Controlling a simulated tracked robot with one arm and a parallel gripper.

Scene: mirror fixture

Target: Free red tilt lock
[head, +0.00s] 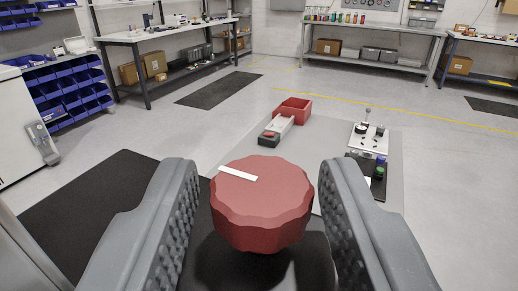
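The red tilt lock (262,207) is a round knob with a scalloped rim and a white line on its top, left of centre. It sits low in the middle of the head view. My gripper (254,190) has its two grey, studded fingers on either side of the knob. A gap shows between the knob and each finger, so it looks open and not touching. What lies under the knob is mostly hidden; a dark surface shows below it.
Workbenches (165,35) and blue bins (72,92) line the walls. Open floor lies between.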

